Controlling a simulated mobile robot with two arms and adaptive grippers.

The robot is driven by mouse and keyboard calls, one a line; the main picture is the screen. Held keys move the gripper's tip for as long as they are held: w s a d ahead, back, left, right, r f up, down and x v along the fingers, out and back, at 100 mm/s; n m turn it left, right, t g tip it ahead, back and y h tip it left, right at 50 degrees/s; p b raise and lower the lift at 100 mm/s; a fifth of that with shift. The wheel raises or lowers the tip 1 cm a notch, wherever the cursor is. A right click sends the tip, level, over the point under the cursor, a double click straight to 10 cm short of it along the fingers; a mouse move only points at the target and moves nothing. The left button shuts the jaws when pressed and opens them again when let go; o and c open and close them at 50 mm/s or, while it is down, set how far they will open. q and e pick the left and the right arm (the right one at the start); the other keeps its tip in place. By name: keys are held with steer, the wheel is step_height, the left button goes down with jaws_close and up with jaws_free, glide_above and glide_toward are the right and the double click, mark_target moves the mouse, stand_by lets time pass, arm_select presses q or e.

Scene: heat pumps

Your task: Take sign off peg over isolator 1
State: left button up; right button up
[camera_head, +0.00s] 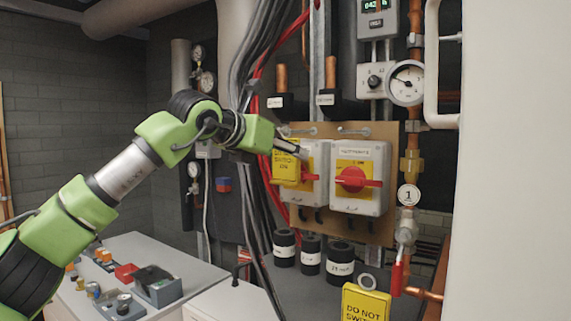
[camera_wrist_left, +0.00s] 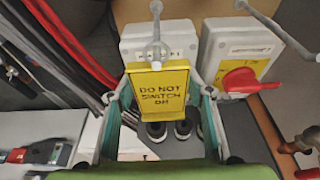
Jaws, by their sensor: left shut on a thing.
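A yellow sign (camera_wrist_left: 158,93) reading "DO NOT SWITCH ON" hangs in front of the left isolator, and it also shows in the head view (camera_head: 286,170). My left gripper (camera_wrist_left: 158,100) is shut on this sign, with a finger at each side edge. A metal peg (camera_wrist_left: 157,25) with a ball end rises above the sign. A ring sits at the sign's top edge; I cannot tell if it is still around the peg. The left isolator (camera_head: 316,172) is mostly hidden behind the sign. My right gripper is not in view.
A second isolator (camera_head: 359,178) with a red handle and its own peg (camera_head: 352,130) is close on the right. Another yellow sign (camera_head: 366,304) is low at front right. Cables (camera_head: 262,60) run left of the board. A grey bench (camera_head: 175,262) holds several small devices.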

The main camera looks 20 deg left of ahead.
arm_select(q)
steer(key=shift+r, duration=0.35)
steer(key=shift+r, duration=0.1)
steer(key=shift+s+a, duration=0.1)
steer(key=shift+s, duration=0.05)
steer(key=shift+b+v, duration=0.6)
steer(key=shift+v, duration=0.3)
steer(key=shift+f, duration=0.25)
